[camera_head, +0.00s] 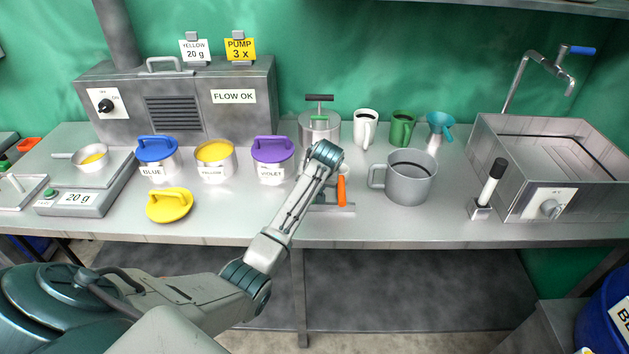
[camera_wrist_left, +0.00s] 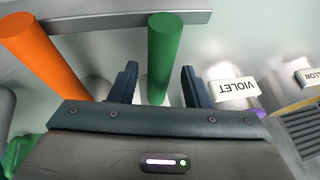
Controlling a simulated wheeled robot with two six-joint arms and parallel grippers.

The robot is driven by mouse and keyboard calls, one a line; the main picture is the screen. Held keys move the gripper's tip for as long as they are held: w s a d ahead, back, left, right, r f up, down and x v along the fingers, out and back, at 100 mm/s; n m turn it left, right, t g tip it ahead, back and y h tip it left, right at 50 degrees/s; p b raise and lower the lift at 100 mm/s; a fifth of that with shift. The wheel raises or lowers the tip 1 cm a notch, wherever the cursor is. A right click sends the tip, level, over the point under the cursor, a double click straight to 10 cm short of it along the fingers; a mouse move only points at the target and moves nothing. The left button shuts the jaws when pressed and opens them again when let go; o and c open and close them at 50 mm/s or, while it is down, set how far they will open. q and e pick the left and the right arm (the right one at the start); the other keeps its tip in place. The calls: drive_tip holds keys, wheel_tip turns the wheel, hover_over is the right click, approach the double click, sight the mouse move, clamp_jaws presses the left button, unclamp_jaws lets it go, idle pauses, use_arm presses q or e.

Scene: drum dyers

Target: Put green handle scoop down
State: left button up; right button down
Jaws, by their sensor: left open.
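The green handle (camera_wrist_left: 164,50) of the scoop stands against a grey bar (camera_wrist_left: 100,22) in the left wrist view. The scoop's bowl is hidden. My left gripper (camera_wrist_left: 159,68) is open, with one finger on each side of the green handle. Gaps show between handle and fingers. In the head view my left wrist covers the green handle and my fingers. The grey rack (camera_head: 327,208) shows there beside the wrist. My right gripper is in neither view.
An orange handle (camera_wrist_left: 42,55) is beside the green one; it also shows in the head view (camera_head: 341,191). Blue (camera_head: 156,152), yellow (camera_head: 214,160) and violet (camera_head: 272,155) tins stand left. A yellow lid (camera_head: 169,205) lies in front. A grey jug (camera_head: 410,180) stands right.

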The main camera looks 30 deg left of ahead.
use_arm(q)
drive_tip(key=b+v, duration=0.2)
drive_tip(key=v, duration=0.9)
drive_tip(key=shift+d+r, duration=0.2)
drive_tip(key=shift+r, duration=0.05)
